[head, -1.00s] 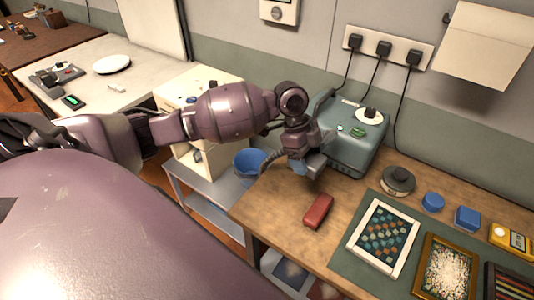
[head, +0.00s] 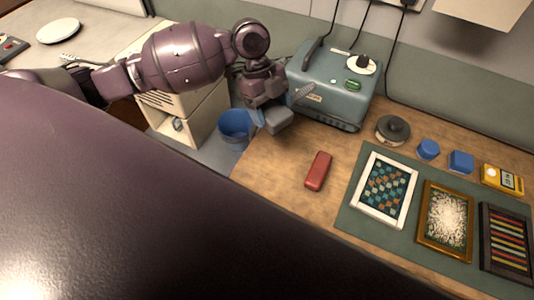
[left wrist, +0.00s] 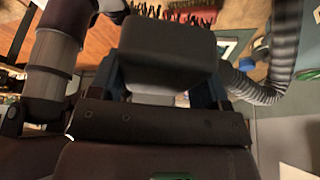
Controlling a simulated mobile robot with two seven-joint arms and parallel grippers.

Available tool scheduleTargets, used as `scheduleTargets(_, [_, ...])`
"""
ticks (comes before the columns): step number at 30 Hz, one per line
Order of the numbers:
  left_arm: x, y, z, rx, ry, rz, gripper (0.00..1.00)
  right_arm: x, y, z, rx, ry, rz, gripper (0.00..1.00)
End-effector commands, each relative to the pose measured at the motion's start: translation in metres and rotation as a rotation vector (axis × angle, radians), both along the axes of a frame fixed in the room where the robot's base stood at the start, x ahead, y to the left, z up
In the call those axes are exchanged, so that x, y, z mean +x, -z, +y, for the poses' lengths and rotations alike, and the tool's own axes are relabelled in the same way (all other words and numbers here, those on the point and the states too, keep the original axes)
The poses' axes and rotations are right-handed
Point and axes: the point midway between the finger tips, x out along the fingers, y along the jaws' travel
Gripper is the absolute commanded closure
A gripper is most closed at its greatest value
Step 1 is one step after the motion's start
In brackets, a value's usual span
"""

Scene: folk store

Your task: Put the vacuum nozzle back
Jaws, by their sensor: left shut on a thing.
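My left gripper (head: 268,112) is shut on the vacuum nozzle, a dark grey block (left wrist: 165,55) seen close up in the left wrist view. In the head view the nozzle (head: 277,121) shows as a small grey-blue piece under the gripper, above the bench's left end. A grey ribbed hose (left wrist: 286,50) curves at the right of the wrist view; a short length of hose (head: 303,92) also shows beside the gripper in the head view. The grey-blue machine (head: 330,88) with a dial and a green button stands just right of the gripper. My right gripper is not in view.
A red block (head: 318,171) lies on the wooden bench (head: 275,180). A dark round weight (head: 393,130), blue blocks (head: 461,162) and a yellow meter (head: 502,179) stand to the right. Framed panels lie on a green mat (head: 350,220). A blue bucket (head: 234,128) is below left.

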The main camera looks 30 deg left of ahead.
Motion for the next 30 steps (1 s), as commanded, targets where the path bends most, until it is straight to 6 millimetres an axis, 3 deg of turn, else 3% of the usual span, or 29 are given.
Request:
scheduleTargets(18, [0.0, 0.126, -0.001, -0.002, 0.001, 0.004, 0.49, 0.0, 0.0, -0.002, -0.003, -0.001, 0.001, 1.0])
scheduleTargets(30, [0.0, 0.166, -0.001, -0.002, 0.002, 0.003, 0.49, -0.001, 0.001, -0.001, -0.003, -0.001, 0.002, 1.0])
